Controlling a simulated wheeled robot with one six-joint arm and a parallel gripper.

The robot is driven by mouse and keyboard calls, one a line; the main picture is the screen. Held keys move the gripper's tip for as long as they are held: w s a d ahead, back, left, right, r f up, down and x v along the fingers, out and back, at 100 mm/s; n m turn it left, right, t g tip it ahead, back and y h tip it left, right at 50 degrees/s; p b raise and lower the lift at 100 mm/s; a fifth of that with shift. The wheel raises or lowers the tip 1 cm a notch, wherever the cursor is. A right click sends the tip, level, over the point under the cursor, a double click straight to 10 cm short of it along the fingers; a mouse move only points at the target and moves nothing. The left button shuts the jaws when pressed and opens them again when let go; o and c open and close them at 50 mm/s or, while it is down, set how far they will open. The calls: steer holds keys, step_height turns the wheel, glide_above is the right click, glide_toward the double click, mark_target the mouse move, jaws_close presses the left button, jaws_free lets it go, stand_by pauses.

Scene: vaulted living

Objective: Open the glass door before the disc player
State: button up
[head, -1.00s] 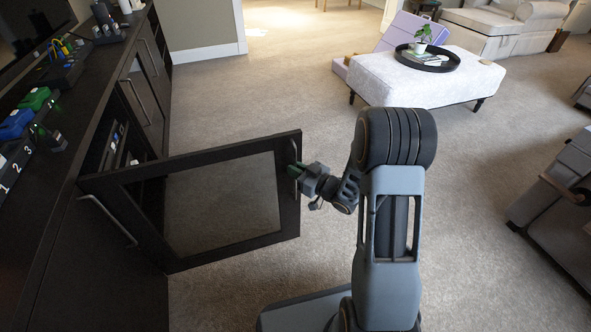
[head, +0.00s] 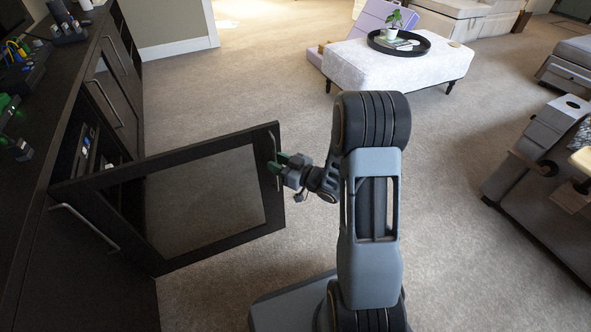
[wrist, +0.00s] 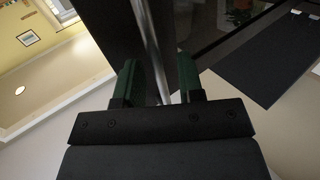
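Dark equipment (head: 86,150) partly shows in the opened compartment. I cannot tell which piece is the disc player, and the door hides the lower part.
The black cabinet (head: 30,215) runs along the left, with other handles and small devices on top. A white ottoman (head: 390,72) with a black tray stands at the back. A grey seat (head: 540,200) is at the right. Carpet (head: 235,90) between them is clear.

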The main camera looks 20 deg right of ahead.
steer(key=p+v, duration=0.2)
steer(key=v, duration=1)
steer(key=shift+s+d+p, duration=0.15)
steer(key=shift+s+p, duration=0.15)
steer(key=shift+p, duration=0.05)
steer(key=shift+r, duration=0.15)
steer(key=w+d+r+m+g+h+p, duration=0.25)
steer(key=r+h+p, duration=0.35)
steer(key=r+p, duration=0.5)
steer(key=w+d+r+m+g+h+p, duration=0.1)
steer(key=w+r+h+p, duration=0.2)
steer(key=r+h+p, duration=0.75)
steer(key=s+a+r+m+g+y+p, duration=0.1)
steer(key=s+a+r+g+p, duration=0.1)
steer(key=r, duration=0.6)
steer(key=s+a+r+m+g+y+p, duration=0.2)
steer(key=s+a+r+p, duration=0.2)
steer(key=s+r+p, duration=0.2)
steer(key=s+a+r+m+g+y+p, duration=0.1)
steer(key=s+a+r+g+y+p, duration=0.1)
steer(key=s+r, duration=0.6)
step_height(320, 180, up, 3)
steer(key=shift+a+g+p, duration=0.45)
steer(key=shift+a+p, duration=0.65)
steer(key=shift+p, duration=0.1)
steer(key=shift+s, duration=0.1)
